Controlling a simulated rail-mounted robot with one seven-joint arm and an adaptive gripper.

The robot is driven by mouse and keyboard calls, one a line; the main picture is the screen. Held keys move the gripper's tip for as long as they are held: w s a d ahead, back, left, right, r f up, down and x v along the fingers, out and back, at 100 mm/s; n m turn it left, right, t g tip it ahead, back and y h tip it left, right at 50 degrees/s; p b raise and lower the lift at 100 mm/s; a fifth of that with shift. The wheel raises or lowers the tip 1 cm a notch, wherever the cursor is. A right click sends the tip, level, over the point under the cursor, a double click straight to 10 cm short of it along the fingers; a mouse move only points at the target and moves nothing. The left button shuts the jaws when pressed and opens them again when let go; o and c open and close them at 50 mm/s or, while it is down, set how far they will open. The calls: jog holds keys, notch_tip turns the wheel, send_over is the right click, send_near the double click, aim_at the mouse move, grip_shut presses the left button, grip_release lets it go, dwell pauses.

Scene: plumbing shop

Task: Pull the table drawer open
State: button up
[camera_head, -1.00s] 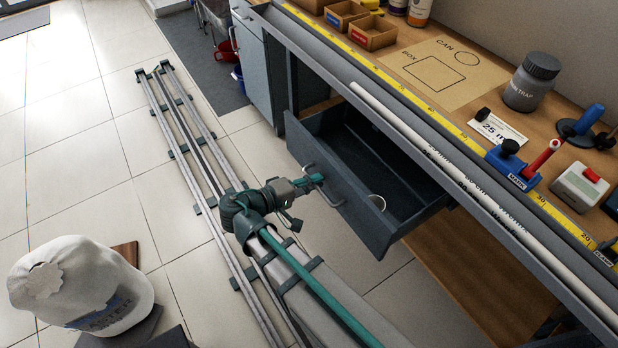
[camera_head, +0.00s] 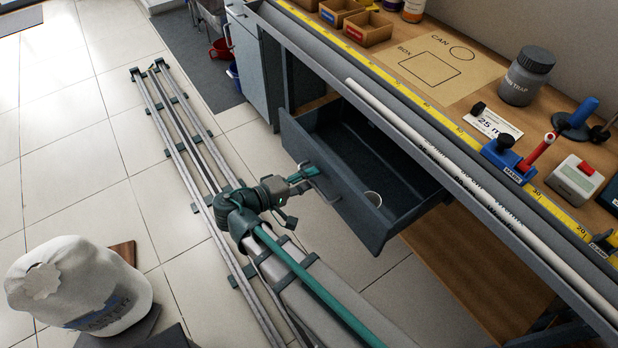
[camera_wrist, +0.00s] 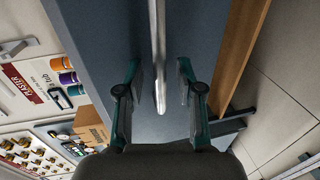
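The drawer (camera_head: 330,182) of the workbench is pulled well out, its dark inside showing. It has a metal bar handle (camera_head: 327,192) on its grey front. In the wrist view the handle (camera_wrist: 158,45) runs down between the two fingers. My gripper (camera_head: 306,177) is at the handle's left part in the head view. In the wrist view my gripper (camera_wrist: 160,92) is open, with a visible gap on each side of the bar.
The workbench top (camera_head: 475,75) carries a grey bottle (camera_head: 527,78), a long white pipe (camera_head: 430,152) and a yellow measuring tape (camera_head: 425,103). A wooden lower shelf (camera_head: 480,270) is under the drawer. A white cap (camera_head: 75,285) is at lower left. Tiled floor (camera_head: 90,150) is clear at left.

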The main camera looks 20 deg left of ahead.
jog(key=v, duration=1.1)
jog(key=shift+s+a, duration=0.2)
jog(key=shift+s, duration=0.15)
